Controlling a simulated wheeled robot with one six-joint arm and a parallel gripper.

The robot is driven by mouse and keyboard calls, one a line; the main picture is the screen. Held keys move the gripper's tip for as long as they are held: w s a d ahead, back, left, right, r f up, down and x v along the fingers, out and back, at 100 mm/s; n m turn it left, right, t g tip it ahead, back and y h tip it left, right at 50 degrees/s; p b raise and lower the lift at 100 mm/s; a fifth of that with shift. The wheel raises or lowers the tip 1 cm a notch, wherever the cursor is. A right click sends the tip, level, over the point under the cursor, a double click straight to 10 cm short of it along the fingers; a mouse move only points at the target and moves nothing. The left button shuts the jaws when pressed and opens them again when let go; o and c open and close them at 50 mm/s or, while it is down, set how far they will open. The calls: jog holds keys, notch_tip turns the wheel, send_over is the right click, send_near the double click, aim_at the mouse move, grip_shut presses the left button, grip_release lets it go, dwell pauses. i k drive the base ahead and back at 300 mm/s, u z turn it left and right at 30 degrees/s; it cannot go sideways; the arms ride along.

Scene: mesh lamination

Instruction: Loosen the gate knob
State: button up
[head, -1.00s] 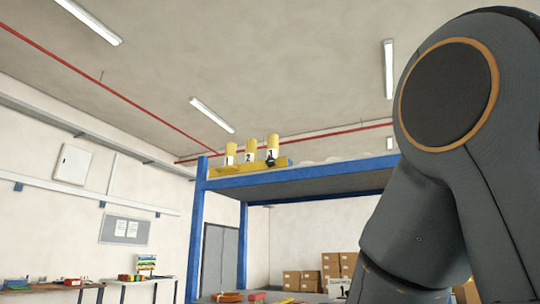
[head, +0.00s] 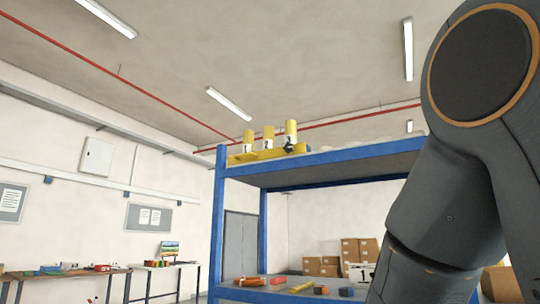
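A small dark part (head: 288,148) shows at the front of the right-hand yellow cylinder (head: 291,131); it may be the gate knob, but it is too small to tell. That cylinder stands in a row with two other yellow cylinders on a yellow base (head: 259,155). The base sits at the left end of the top shelf of a blue rack (head: 330,160). The cylinders carry pale labels with dark marks. My dark grey arm fills the right side of the head view. My gripper is out of view, so its state and place are hidden.
The rack's lower shelf (head: 240,293) holds several small coloured items. Cardboard boxes (head: 360,250) are stacked behind the rack. Tables with coloured objects (head: 70,268) stand along the left wall. A grey door (head: 240,240) is behind the rack. My arm hides the rack's right part.

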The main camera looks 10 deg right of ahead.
aim_at(288, 147)
jog(key=z, duration=0.05)
jog(key=k, duration=0.55)
jog(key=u, duration=0.95)
jog(key=i, duration=1.25)
jog(key=z, duration=0.1)
